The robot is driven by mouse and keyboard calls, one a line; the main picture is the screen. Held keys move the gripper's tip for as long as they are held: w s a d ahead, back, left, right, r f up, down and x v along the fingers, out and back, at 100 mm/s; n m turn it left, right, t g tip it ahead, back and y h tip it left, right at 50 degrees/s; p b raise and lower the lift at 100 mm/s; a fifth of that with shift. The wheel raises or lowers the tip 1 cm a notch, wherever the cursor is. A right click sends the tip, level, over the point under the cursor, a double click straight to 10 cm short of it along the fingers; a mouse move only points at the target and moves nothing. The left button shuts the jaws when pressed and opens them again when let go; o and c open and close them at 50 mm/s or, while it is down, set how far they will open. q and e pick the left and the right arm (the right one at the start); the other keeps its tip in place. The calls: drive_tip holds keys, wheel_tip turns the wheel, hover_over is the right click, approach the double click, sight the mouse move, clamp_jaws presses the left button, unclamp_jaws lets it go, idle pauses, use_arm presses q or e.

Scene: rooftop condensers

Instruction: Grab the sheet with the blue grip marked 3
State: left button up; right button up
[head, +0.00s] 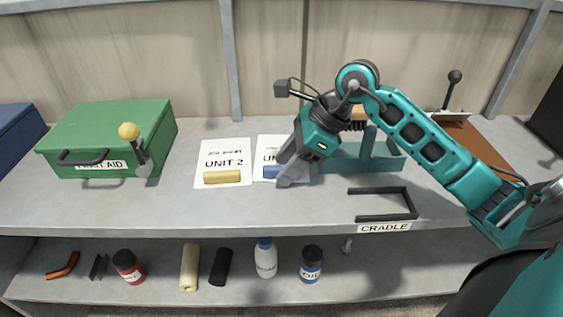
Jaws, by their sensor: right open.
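A white sheet (264,150) with a blue grip (270,172) at its lower edge lies on the grey upper shelf. Its heading begins with "UN", but my gripper hides the right part, so I cannot read its number. My right gripper (287,176) is open, with its fingers over the right side of this sheet, close to the blue grip. I cannot tell whether the fingers touch it. To the left lies another sheet (223,152), headed UNIT 2, with a yellow grip (222,177). My left gripper is out of view.
A green first aid box (110,135) stands at left, with a yellow-knobbed lever (136,145) before it. A black bracket (385,218) labelled CRADLE lies right of the gripper. A teal stand (350,160) is behind. The lower shelf holds bottles and jars. Clear surface lies before the sheets.

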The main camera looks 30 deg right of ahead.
drive_tip(key=shift+f, duration=0.1)
clamp_jaws()
idle(0.4)
